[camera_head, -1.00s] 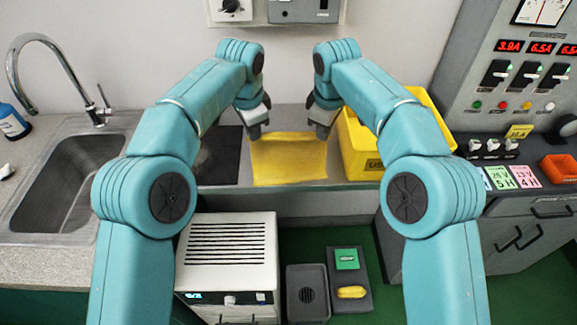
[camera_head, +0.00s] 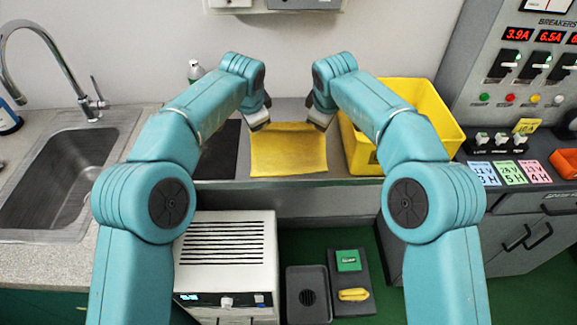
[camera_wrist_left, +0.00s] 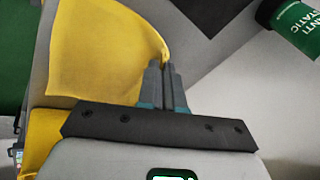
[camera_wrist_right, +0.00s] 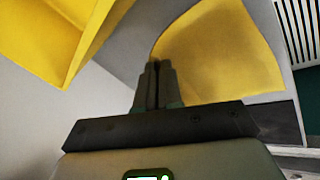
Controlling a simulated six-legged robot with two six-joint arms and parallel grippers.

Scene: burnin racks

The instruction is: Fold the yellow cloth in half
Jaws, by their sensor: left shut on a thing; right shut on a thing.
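The yellow cloth (camera_head: 289,152) lies spread on the grey counter between my two arms. My left gripper (camera_head: 264,122) is shut on its far left corner, and my right gripper (camera_head: 317,118) is shut on its far right corner. In the left wrist view the cloth (camera_wrist_left: 95,50) bends toward the closed fingers (camera_wrist_left: 167,68). In the right wrist view the cloth (camera_wrist_right: 222,55) curves toward the closed fingers (camera_wrist_right: 156,68). The near edge lies by the counter's front edge. How high the far edge is held is hard to tell.
A yellow bin (camera_head: 433,119) stands close on the right, behind my right arm. A black mat (camera_head: 222,155) lies left of the cloth, and a sink (camera_head: 60,185) is farther left. A bottle (camera_head: 195,70) stands at the back. A breaker panel (camera_head: 520,75) is at right.

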